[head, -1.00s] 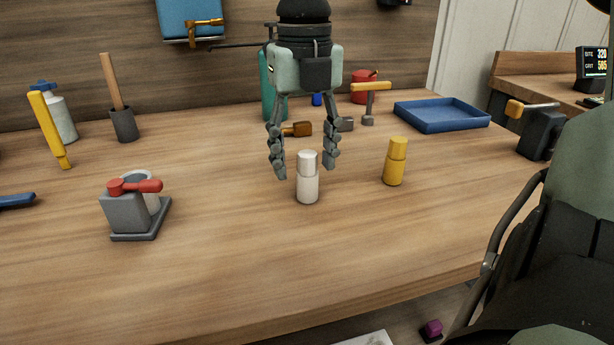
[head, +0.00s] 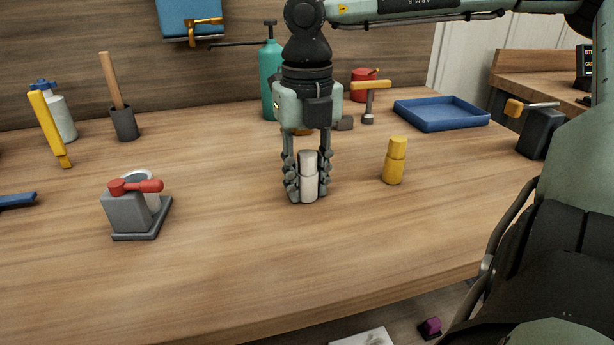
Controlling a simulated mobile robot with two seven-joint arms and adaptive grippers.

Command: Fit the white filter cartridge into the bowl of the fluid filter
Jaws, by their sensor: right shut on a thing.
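The white filter cartridge (head: 309,177) stands upright on the workbench near the middle of the head view. My right gripper (head: 309,188) points straight down over it, shut on it, with one finger on each side. The fluid filter (head: 127,212) stands at the left front on a dark base plate, with a grey block and a red lever handle (head: 137,186). Its pale round bowl (head: 140,176) shows behind the lever, partly hidden by the lever and block. My left gripper is not in view.
A yellow cartridge-like cylinder (head: 394,161) stands right of my gripper. A blue tray (head: 441,114), a hammer (head: 369,100) and a teal bottle (head: 271,83) are farther back. The workbench (head: 240,260) is clear between the fluid filter and the white cartridge, and in front.

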